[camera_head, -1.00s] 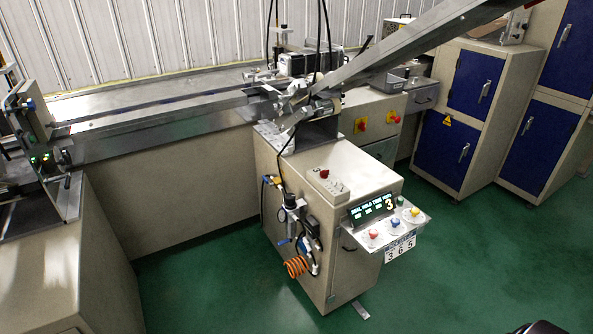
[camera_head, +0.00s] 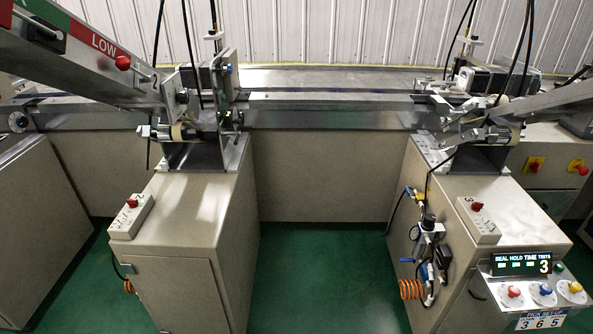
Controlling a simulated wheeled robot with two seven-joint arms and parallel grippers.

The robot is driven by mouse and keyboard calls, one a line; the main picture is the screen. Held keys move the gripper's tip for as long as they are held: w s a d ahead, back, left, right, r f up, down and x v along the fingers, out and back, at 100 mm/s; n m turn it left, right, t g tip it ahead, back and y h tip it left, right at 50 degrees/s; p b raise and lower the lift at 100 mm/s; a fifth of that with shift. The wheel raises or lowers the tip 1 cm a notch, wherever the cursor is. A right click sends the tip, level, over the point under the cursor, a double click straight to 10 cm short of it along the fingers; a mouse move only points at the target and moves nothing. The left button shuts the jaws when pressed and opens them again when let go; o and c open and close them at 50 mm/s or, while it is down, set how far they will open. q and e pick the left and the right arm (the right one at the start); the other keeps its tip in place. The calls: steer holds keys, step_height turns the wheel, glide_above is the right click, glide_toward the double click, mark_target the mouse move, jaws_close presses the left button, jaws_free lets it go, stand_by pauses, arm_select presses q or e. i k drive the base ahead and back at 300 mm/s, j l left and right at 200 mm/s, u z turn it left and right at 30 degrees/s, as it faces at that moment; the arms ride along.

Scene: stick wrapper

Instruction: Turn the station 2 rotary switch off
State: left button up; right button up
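A small pale control box (camera_head: 131,216) with a red knob (camera_head: 132,203) lies on top of the left cabinet (camera_head: 195,215), near its front left corner. A mark that looks like a 2 is by the knob, and other marks on the box are too small to read. Whether the switch is on or off cannot be told. Neither of my grippers is in view.
A similar box with a red knob (camera_head: 477,206) sits on the right cabinet, whose display (camera_head: 521,263) shows a 3. Red, blue and yellow knobs stand below it. Green floor (camera_head: 325,270) lies clear between the cabinets. A sloping chute (camera_head: 80,60) overhangs the left cabinet.

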mark_target(132, 203)
steer(key=u, duration=1.15)
steer(key=i+j+z, duration=0.15)
steer(key=i+j, duration=0.2)
steer(key=i, duration=0.25)
